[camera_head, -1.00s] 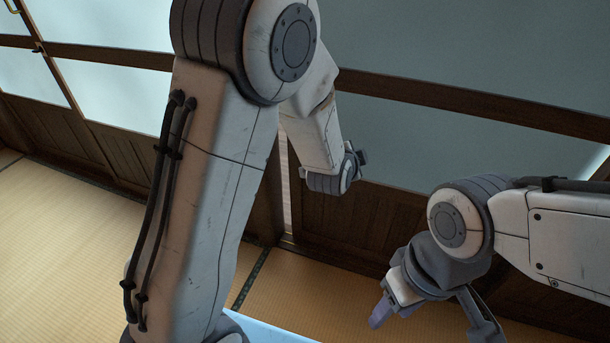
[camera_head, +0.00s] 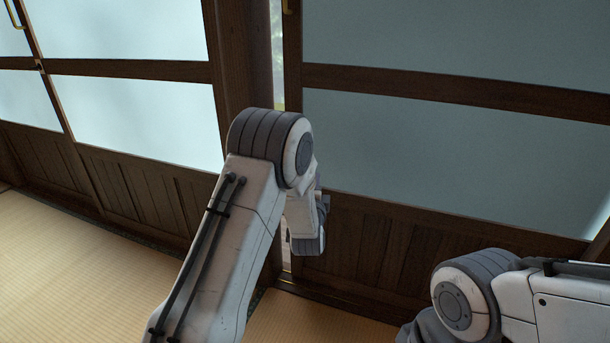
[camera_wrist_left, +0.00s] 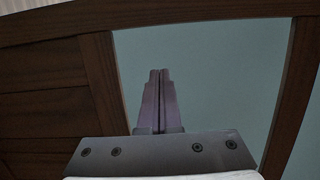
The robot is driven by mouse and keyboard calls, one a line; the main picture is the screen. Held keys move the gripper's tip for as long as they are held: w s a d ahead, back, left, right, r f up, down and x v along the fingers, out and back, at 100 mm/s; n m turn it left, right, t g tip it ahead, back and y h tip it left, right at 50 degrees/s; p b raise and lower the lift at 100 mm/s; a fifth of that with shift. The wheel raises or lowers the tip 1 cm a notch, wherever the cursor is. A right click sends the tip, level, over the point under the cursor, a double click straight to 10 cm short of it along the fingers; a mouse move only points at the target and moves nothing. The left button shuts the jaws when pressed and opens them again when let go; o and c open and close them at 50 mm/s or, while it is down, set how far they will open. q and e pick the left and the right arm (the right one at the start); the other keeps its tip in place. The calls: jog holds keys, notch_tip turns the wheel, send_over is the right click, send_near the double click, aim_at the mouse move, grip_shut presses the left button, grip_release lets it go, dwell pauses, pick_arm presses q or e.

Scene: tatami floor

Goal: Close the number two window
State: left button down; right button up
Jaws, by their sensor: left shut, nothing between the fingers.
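A sliding window panel (camera_head: 440,105) with frosted panes, dark rails and a lower wood section fills the right of the head view. A narrow bright gap (camera_head: 278,65) stands between its left stile (camera_head: 293,50) and the thick dark post (camera_head: 237,55). No number shows on it. My left gripper (camera_head: 322,203) is at the panel's lower left, near the gap, partly hidden by my own arm. In the left wrist view its two fingers (camera_wrist_left: 159,72) are together and empty, in front of a frosted pane (camera_wrist_left: 215,75); contact cannot be told. My right gripper is out of frame.
More frosted panels (camera_head: 130,110) with a wooden lower wall (camera_head: 135,185) stand at the left. A small brass handle (camera_head: 14,12) shows at top left. The tatami floor (camera_head: 70,270) is clear at lower left. My right arm occupies the lower right.

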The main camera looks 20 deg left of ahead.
aim_at(319, 166)
pick_arm(q)
jog(key=b+x, duration=0.1)
jog(key=x, duration=0.2)
jog(key=b+x, duration=0.1)
jog(key=x, duration=0.1)
jog(key=shift+w+f, duration=0.2)
jog(key=shift+w, duration=0.2)
jog(key=a+b, duration=0.2)
jog(key=a, duration=0.2)
jog(key=shift+w+r, duration=0.1)
jog(key=shift+r, duration=0.05)
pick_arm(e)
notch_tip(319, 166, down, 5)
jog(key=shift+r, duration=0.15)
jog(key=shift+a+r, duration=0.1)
